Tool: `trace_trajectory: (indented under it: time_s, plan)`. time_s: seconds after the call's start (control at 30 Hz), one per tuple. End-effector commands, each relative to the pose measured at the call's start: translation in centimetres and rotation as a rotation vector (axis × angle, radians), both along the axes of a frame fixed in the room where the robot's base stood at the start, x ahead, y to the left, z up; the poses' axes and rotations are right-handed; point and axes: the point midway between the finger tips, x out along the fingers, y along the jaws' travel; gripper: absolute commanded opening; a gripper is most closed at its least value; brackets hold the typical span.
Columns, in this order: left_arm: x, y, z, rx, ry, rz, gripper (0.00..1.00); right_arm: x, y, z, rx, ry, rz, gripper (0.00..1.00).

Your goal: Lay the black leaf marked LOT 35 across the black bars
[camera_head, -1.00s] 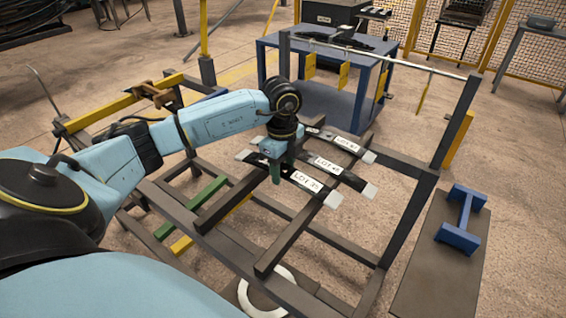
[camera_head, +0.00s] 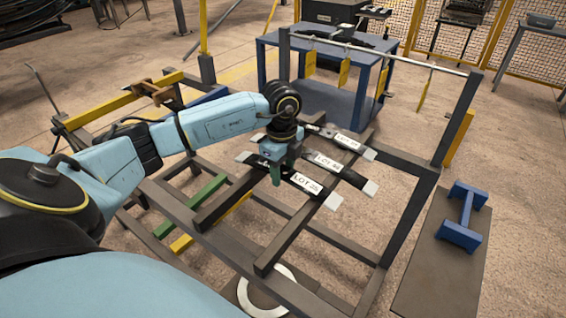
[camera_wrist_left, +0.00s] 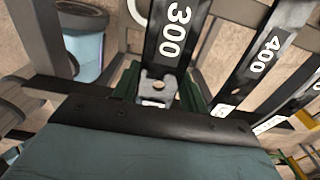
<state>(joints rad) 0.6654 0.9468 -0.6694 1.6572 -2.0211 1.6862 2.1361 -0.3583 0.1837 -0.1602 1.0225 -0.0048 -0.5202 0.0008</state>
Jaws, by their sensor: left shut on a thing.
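The black leaf marked LOT 35 (camera_head: 307,183) has a white label and a pale right tip. It is the nearest of three leaves in the head view and spans the two black bars (camera_head: 285,245) (camera_head: 222,207) of the rack. Whether it touches them is hard to tell. My left gripper (camera_head: 275,172), with green fingers, is shut on this leaf left of its label. My right gripper is not in view.
Two similar leaves lie parallel behind, a middle one (camera_head: 328,163) and a far one (camera_head: 347,142). A rail with yellow tags (camera_head: 344,75) stands beyond, before a blue table (camera_head: 330,105). A blue stand (camera_head: 463,215) is on a board at right. A white ring (camera_head: 267,298) lies below.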

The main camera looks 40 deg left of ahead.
Motion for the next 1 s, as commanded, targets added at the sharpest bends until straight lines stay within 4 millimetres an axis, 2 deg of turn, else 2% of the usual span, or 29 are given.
trace_trajectory:
  time_s: [0.87, 0.9, 1.0]
  plan:
    - [0.1, 0.0, -1.5, -0.001, -0.004, 0.000, 0.16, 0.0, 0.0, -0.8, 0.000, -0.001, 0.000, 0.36]
    - [0.1, 0.0, -1.5, -0.001, -0.004, 0.000, 0.45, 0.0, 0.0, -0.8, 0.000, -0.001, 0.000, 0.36]
    - [0.1, 0.0, -1.5, -0.001, -0.003, 0.000, 0.58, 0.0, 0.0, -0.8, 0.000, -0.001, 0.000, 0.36]
